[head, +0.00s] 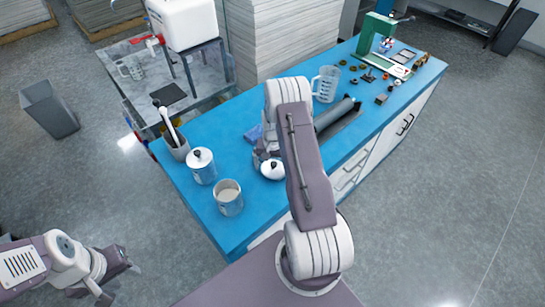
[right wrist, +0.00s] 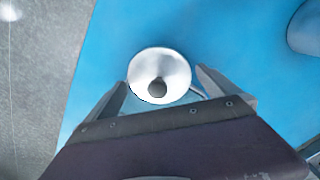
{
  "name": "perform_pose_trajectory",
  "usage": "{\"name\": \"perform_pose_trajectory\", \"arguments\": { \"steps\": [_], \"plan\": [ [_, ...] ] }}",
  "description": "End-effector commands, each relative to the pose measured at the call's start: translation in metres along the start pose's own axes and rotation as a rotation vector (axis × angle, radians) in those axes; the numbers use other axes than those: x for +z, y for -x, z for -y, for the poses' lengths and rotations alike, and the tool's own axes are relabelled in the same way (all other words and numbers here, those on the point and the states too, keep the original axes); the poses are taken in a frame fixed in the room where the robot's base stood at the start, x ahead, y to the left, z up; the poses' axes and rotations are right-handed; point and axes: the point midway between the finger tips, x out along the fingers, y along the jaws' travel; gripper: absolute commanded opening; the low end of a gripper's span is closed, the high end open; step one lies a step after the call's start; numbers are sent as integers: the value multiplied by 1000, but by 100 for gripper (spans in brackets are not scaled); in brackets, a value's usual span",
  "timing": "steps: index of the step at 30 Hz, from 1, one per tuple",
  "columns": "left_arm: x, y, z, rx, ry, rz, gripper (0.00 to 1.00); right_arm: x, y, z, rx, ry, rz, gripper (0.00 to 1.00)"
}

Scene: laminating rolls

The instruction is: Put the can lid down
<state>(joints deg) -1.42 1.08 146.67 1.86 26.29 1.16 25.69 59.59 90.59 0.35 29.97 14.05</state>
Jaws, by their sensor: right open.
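A round white-silver can lid (head: 272,170) with a dark knob is at the blue table's front part, knob up. In the right wrist view the lid (right wrist: 160,72) shows between and just beyond the two spread fingers of my right gripper (right wrist: 160,92). The gripper is open, and the lid appears to lie on the table. In the head view my forearm partly hides this gripper (head: 264,157). An open can (head: 230,204) with pale contents stands left of the lid. Another can (head: 202,172) wears its lid. My left gripper (head: 118,279) hangs off the table, fingers apart and empty.
A holder (head: 179,150) with a white-handled tool stands at the table's left end. Small parts and a green press (head: 375,33) fill the far end.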

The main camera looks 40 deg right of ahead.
Motion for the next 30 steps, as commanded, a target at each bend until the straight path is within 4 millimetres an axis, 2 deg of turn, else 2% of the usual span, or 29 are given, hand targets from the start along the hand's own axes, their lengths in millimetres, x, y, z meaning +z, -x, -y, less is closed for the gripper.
{"name": "perform_pose_trajectory", "arguments": {
  "steps": [13, 17, 23, 26, 28, 30],
  "plan": [
    [2, -23, 0, 0, 0, 0, 36, -1, 100, 0, -1, 0, -6, 100],
    [3, -24, 0, 0, 0, 0, 36, -1, 115, 0, -1, 0, -3, 100],
    [2, -23, 0, 0, 0, 0, 36, 4, 122, 4, -1, 16, -3, 100],
    [2, -23, 0, 0, 0, 0, 36, 40, 135, 28, -9, 127, -18, 100],
    [2, -23, 0, 0, 0, 0, 36, 84, 146, 47, -18, 257, -37, 100],
    [2, -23, 0, 0, 0, 0, 36, 131, 152, 58, -28, 387, -56, 100]
  ]
}}
